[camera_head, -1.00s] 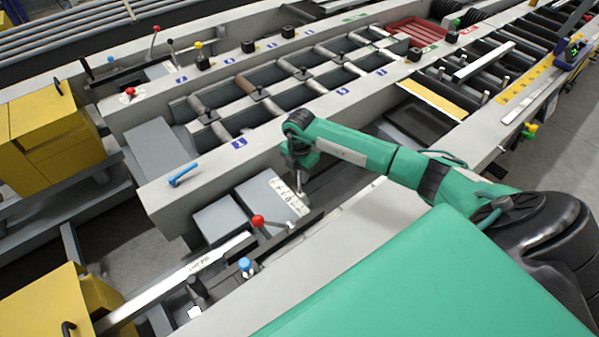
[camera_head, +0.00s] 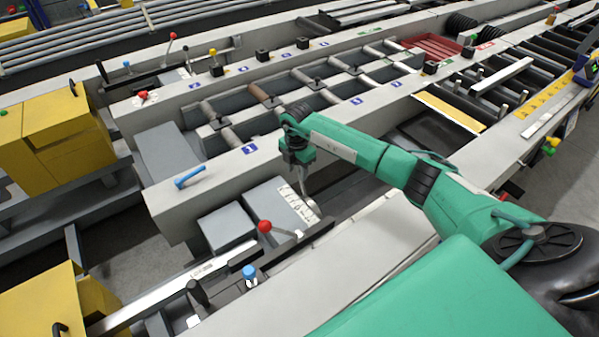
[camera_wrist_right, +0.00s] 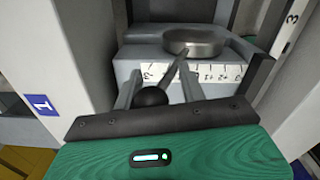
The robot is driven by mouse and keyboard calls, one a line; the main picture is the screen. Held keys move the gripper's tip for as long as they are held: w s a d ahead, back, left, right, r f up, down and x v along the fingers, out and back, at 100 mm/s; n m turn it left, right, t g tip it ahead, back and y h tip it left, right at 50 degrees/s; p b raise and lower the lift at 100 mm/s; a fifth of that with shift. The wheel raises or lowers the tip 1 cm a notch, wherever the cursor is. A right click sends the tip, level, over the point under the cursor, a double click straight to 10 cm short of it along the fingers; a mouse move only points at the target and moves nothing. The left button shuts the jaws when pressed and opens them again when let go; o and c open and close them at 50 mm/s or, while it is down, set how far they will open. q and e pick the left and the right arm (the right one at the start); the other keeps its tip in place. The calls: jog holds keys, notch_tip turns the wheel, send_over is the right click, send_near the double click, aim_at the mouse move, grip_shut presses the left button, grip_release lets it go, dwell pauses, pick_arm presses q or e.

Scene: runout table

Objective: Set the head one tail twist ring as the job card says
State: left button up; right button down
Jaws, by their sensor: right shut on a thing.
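The tail twist ring (camera_wrist_right: 195,42) shows in the right wrist view as a round grey metal disc above a white scale (camera_wrist_right: 215,76) with printed numbers. A thin lever runs from it to a dark ball knob (camera_wrist_right: 151,96). My right gripper (camera_wrist_right: 160,92) is shut on this knob, one finger on each side. In the head view my right gripper (camera_head: 303,183) points down at the grey box with the white scale strip (camera_head: 292,203). The ring is small there and partly hidden by the gripper. I cannot read the exact setting. My left gripper is not in view.
A red-knobbed lever (camera_head: 264,227) and a blue knob (camera_head: 249,272) stand close in front of the scale. A blue handle (camera_head: 189,177) lies on the beam to the left. A blue number plate (camera_wrist_right: 41,103) marks this head. Yellow cabinets (camera_head: 55,140) stand at left.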

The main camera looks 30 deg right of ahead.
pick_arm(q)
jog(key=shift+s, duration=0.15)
pick_arm(e)
jog(key=shift+f, duration=0.2)
jog(key=c, duration=1.1)
grip_release()
jog(key=shift+c, duration=0.2)
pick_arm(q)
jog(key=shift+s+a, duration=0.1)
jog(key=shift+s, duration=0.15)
pick_arm(e)
jog(key=shift+w+f, duration=0.1)
jog(key=shift+w, duration=0.1)
jog(key=shift+s, duration=0.1)
notch_tip(320, 180, up, 13)
jog(key=shift+r+b, duration=0.15)
jog(key=shift+b, duration=0.85)
jog(key=shift+r, duration=0.3)
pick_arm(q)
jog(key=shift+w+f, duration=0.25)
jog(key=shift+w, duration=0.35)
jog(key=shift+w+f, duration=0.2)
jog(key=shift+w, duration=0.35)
